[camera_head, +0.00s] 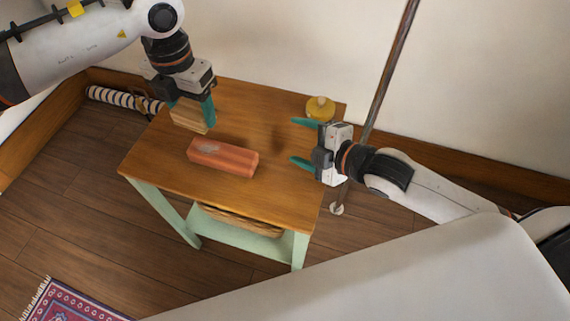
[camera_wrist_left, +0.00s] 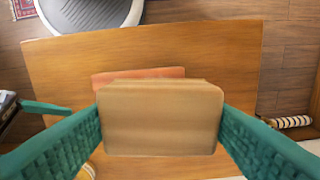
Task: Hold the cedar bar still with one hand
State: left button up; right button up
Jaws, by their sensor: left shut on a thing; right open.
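The cedar bar (camera_head: 222,158), a reddish block with a greyish patch on top, lies on the small wooden table (camera_head: 165,160). My left gripper (camera_head: 190,117) is shut on a tan wooden block (camera_head: 189,116) behind and left of the bar. In the left wrist view the tan block (camera_wrist_left: 160,118) sits between both teal fingers and hides part of the cedar bar (camera_wrist_left: 140,74). My right gripper (camera_head: 297,143) is open and empty over the table's right side, its fingers pointing left toward the bar but apart from it.
A round yellow object (camera_head: 320,107) stands at the table's back right corner. A thin brown pole (camera_head: 388,75) rises behind my right gripper. A striped roll (camera_head: 124,99) lies on the floor at left. A patterned rug (camera_head: 75,303) is at lower left.

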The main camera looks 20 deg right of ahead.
aim_at(232, 158)
jog(key=s+a+m+y, duration=0.1)
jog(key=a, duration=0.1)
jog(key=s+a+m+g+y, duration=0.1)
jog(key=a+y, duration=0.1)
jog(key=s+a+m+g+y, duration=0.1)
jog(key=y, duration=0.1)
jog(key=shift+a+f, duration=0.4)
jog(key=shift+s+f+m+g+y, duration=0.15)
jog(key=shift+s+m+g+y, duration=0.15)
jog(key=shift+m+y, duration=0.35)
jog(key=shift+f+m, duration=0.1)
jog(key=shift+m, duration=0.75)
jog(key=shift+w+d+f+m, duration=0.1)
jog(key=shift+d+f+m, duration=0.1)
jog(key=shift+m, duration=0.35)
jog(key=shift+d+f+m, duration=0.1)
jog(key=shift+d+m, duration=0.1)
jog(key=shift+m, duration=0.35)
jog(key=x, duration=1.2)
jog(key=shift+w+d+r, duration=0.15)
jog(key=c, duration=1.1)
